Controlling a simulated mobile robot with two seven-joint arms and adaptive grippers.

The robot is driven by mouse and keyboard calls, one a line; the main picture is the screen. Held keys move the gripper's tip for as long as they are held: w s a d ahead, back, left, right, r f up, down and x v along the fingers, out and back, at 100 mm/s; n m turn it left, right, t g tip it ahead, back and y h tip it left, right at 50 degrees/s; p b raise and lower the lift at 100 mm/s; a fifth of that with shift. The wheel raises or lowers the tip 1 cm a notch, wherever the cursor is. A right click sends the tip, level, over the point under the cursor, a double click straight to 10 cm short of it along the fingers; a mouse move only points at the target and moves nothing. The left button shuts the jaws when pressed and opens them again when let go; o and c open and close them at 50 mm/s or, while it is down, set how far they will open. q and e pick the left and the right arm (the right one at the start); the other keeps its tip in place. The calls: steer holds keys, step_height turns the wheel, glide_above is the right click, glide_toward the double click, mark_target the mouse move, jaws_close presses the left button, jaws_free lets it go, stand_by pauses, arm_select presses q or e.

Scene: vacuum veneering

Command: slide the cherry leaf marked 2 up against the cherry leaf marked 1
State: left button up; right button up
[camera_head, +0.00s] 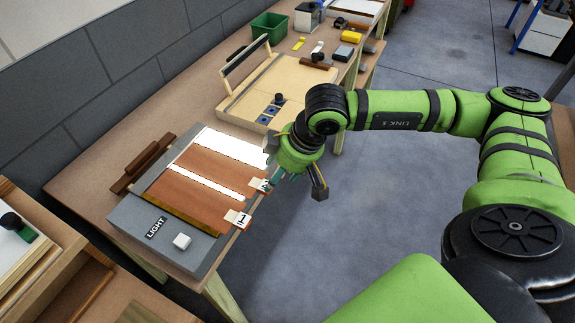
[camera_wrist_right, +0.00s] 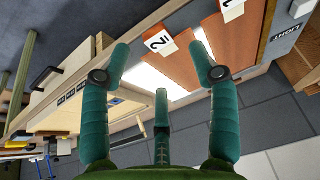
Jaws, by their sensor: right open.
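The cherry leaf marked 2 (camera_head: 213,170) and the cherry leaf marked 1 (camera_head: 185,200) lie flat on the grey light box (camera_head: 190,256). A bright narrow gap runs between them. Each has a white numbered tag at its right end. My right gripper (camera_head: 289,172) is open and empty beside the tag end of leaf 2, partly covering its tag. In the right wrist view, leaf 2 (camera_wrist_right: 173,70) and leaf 1 (camera_wrist_right: 238,44) show beyond the spread fingers (camera_wrist_right: 161,62). I cannot tell whether a finger touches leaf 2. My left gripper is out of view.
A brown wooden bar (camera_head: 143,163) stands along the box's back edge. A wooden frame press (camera_head: 283,82) with a handle and a green bin (camera_head: 270,27) stand farther along the bench. Open floor (camera_head: 330,240) lies right of the bench.

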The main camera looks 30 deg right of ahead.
mark_target(256, 183)
steer(key=p+x, duration=0.2)
steer(key=x, duration=0.5)
steer(key=shift+d+p, duration=0.25)
steer(key=shift+p, duration=0.05)
steer(key=c, duration=1.1)
steer(key=shift+f, duration=0.1)
steer(key=shift+d+b, duration=0.1)
steer(key=shift+b, duration=0.25)
